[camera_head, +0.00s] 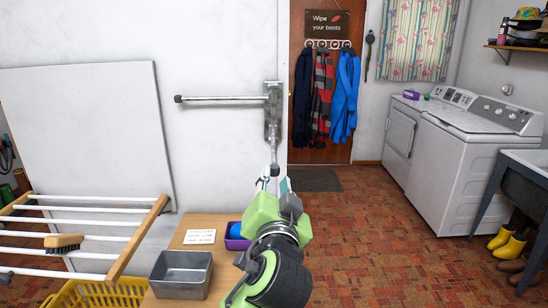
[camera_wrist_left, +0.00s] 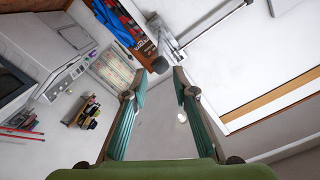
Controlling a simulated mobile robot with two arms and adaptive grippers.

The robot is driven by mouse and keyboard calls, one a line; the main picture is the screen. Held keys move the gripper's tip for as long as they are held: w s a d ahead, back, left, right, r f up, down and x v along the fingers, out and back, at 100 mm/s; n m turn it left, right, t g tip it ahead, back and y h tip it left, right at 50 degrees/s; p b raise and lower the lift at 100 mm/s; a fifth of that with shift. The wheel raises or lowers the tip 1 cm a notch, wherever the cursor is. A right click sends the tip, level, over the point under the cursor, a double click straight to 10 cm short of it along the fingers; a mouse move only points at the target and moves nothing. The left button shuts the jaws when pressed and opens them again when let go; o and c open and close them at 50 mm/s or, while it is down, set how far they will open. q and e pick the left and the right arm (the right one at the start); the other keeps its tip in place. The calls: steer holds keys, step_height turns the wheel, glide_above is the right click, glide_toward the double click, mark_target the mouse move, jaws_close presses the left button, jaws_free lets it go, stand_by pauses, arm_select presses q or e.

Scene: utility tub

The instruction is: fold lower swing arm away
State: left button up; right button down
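A metal wall bracket (camera_head: 272,105) carries two swing arms. The upper arm (camera_head: 222,98) points left along the wall and ends in a dark cap. The lower swing arm (camera_head: 274,152) comes down the picture from the bracket, foreshortened, toward my left gripper (camera_head: 275,184). Its near end is hard to make out there. In the left wrist view my left gripper (camera_wrist_left: 160,82) has its two teal fingers apart. A dark end cap (camera_wrist_left: 160,65) shows between and just beyond the fingertips; I cannot tell whether they touch it. My right gripper is not in view.
A wooden drying rack (camera_head: 82,238) with a brush (camera_head: 63,242) stands at left over a yellow basket (camera_head: 95,293). A small table (camera_head: 190,220) holds a grey tin (camera_head: 180,275) and purple box (camera_head: 236,238). A white panel (camera_head: 95,135) leans on the wall.

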mark_target(274, 156)
arm_select(q)
steer(key=w+p, duration=0.2)
steer(key=w, duration=0.9)
steer(key=shift+a+p, duration=0.1)
steer(key=shift+p, duration=0.25)
steer(key=shift+w+f, duration=0.1)
steer(key=shift+w, duration=0.6)
jaws_close()
